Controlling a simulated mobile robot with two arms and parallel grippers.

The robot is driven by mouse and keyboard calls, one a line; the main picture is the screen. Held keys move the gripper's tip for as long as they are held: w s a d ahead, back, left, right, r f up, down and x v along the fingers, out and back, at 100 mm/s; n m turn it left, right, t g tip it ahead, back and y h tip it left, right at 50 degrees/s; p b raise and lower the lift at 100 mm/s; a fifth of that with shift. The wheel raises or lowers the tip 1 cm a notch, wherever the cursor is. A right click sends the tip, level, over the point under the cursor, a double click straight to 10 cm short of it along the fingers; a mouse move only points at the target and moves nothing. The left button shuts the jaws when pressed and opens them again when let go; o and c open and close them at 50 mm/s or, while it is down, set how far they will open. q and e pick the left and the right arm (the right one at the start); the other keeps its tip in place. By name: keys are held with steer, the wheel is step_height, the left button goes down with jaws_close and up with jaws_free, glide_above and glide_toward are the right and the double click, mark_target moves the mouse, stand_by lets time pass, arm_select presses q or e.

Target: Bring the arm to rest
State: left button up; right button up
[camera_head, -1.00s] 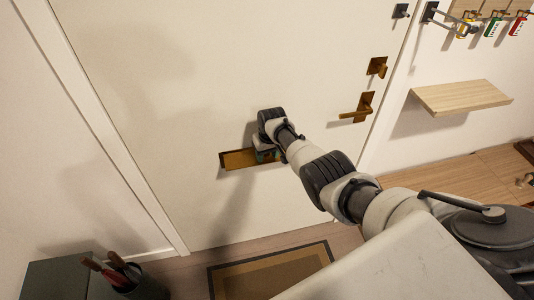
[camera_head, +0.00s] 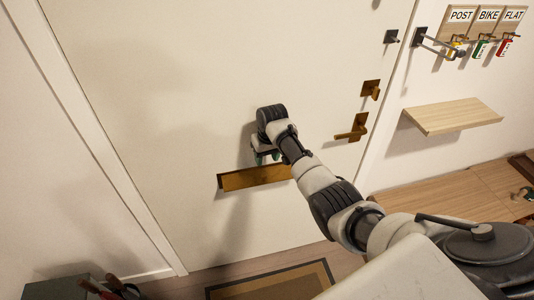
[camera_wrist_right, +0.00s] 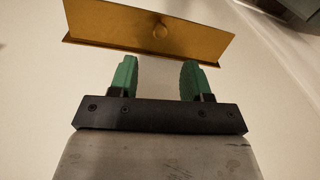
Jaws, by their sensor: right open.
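My right arm reaches from the lower right toward a white door (camera_head: 200,120). Its gripper (camera_head: 266,158) is just above a brass letter slot plate (camera_head: 250,178) in the door, partly hidden behind my wrist in the head view. In the right wrist view the gripper (camera_wrist_right: 158,78) is open, its two green fingers apart with nothing between them. My left gripper is not in view.
A brass door handle (camera_head: 352,130) and a lock (camera_head: 371,89) are right of my arm. A wooden shelf (camera_head: 452,115) and hooks with keys under POST, BIKE and FLAT labels (camera_head: 488,18) are on the right wall. A doormat (camera_head: 275,284) lies below. A dark cabinet (camera_head: 55,288) is lower left.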

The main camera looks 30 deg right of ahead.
steer(key=shift+s+r, duration=0.1)
steer(key=shift+r, duration=0.45)
steer(key=s+a+f+b, duration=0.1)
steer(key=s+f, duration=0.6)
steer(key=f, duration=0.3)
steer(key=s+a+f+n+h, duration=0.1)
steer(key=s+f, duration=0.6)
steer(key=f, duration=0.3)
steer(key=s+a+f+b, duration=0.1)
steer(key=s+f, duration=0.6)
steer(key=f, duration=0.4)
steer(key=s+a+f, duration=0.1)
steer(key=s+f, duration=0.3)
steer(key=s, duration=0.7)
steer(key=s+a+f+n+b, duration=0.1)
steer(key=s+f, duration=0.3)
steer(key=s, duration=0.7)
steer(key=s+a+f+n, duration=0.1)
steer(key=s+f, duration=0.4)
steer(key=s, duration=0.5)
steer(key=shift+s+a, duration=0.4)
steer(key=shift+a, duration=0.5)
